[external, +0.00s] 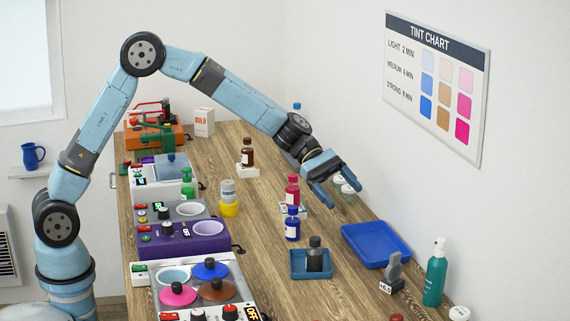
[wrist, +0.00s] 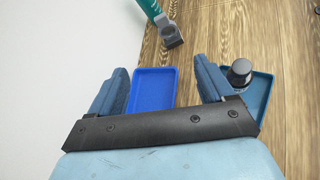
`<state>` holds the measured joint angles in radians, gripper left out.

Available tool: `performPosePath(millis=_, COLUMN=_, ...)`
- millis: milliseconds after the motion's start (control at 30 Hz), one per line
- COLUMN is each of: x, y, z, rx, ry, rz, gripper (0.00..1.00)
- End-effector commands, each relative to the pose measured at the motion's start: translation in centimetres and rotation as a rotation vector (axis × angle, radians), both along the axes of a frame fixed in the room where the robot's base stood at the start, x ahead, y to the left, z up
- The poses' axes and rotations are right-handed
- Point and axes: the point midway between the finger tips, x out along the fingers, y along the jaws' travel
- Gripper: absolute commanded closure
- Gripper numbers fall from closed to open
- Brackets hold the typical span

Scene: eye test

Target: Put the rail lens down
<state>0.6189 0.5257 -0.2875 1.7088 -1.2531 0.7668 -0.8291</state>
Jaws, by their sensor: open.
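A grey upright holder (external: 394,268) with a small "+6.0" label stands on the table at the front right. It also shows at the top of the wrist view (wrist: 172,38). It is the only thing here that looks like a lens piece, but I cannot tell for sure that it is the rail lens. My gripper (external: 338,192) is open above the right side of the table, well back from the grey holder. In the wrist view its two fingers (wrist: 160,66) stand apart with nothing held between them.
An empty blue tray (external: 378,251) lies beside the holder. A teal tray (external: 298,273) holds a dark bottle (external: 315,252). A green bottle (external: 435,276) stands right of the holder. Red (external: 292,190) and blue (external: 292,226) bottles stand left of my gripper.

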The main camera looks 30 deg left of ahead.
Motion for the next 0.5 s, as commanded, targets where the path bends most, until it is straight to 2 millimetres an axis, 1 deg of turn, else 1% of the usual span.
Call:
performPosePath(millis=33, x=0.7, y=2.3, z=1.4, rx=0.008, ry=-0.064, rz=-0.01, gripper=0.19)
performPosePath(millis=167, x=1.8, y=7.9, z=3.8, rx=0.041, ry=-0.224, rz=-0.049, gripper=0.19)
performPosePath(millis=200, x=2.1, y=9.6, z=4.5, rx=0.055, ry=-0.27, rz=-0.062, gripper=0.19)
performPosePath(millis=367, x=2.7, y=16.8, z=7.0, rx=0.115, ry=-0.45, rz=-0.112, gripper=0.19)
performPosePath(millis=400, x=2.7, y=18.6, z=7.5, rx=0.133, ry=-0.492, rz=-0.125, gripper=0.19)
performPosePath(millis=467, x=2.6, y=21.3, z=8.2, rx=0.162, ry=-0.555, rz=-0.144, gripper=0.19)
performPosePath(millis=500, x=2.6, y=23.1, z=8.7, rx=0.183, ry=-0.595, rz=-0.156, gripper=0.19)
